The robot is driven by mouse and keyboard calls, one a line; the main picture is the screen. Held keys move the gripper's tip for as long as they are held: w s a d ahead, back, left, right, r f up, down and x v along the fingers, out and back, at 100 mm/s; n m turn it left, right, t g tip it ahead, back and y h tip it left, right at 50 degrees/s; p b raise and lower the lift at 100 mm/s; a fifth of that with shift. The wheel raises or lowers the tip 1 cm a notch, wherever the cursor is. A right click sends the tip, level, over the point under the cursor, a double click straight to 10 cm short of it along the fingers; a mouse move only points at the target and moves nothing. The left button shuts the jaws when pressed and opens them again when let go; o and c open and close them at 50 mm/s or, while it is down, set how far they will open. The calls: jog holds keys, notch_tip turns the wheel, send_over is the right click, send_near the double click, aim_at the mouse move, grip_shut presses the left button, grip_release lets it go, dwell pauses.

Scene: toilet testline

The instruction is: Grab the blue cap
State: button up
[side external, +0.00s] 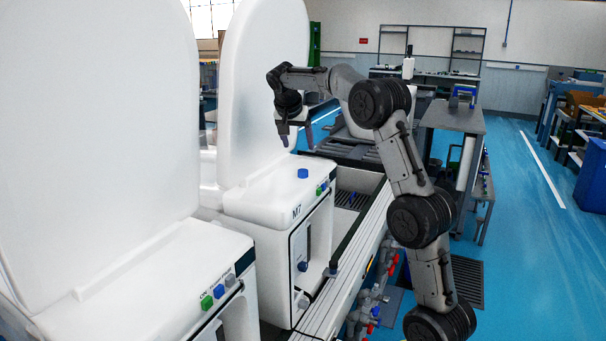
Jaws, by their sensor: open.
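A small round blue cap (303,173) lies on the flat white top of the toilet unit marked M7 (262,198). My gripper (297,142) points down a little above and behind the cap in the side external view. Its two fingers are apart, with nothing seen between them. The gripper does not appear to touch the cap. The exact gap between fingers and cap cannot be told from this single view.
Raised white lids (262,85) stand close to the left of my gripper. A nearer white unit (150,275) with green and blue buttons fills the lower left. A line rail (345,270) with pipes runs along the right. A grey workbench (453,116) stands behind my arm.

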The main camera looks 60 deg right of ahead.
send_near(303, 170)
jog(key=x, duration=0.3)
jog(key=shift+s+d+f, duration=0.1)
jog(key=shift+s+f, duration=0.1)
jog(key=shift+s, duration=0.1)
jog(key=x, duration=0.5)
jog(key=shift+w, duration=0.25)
grip_shut()
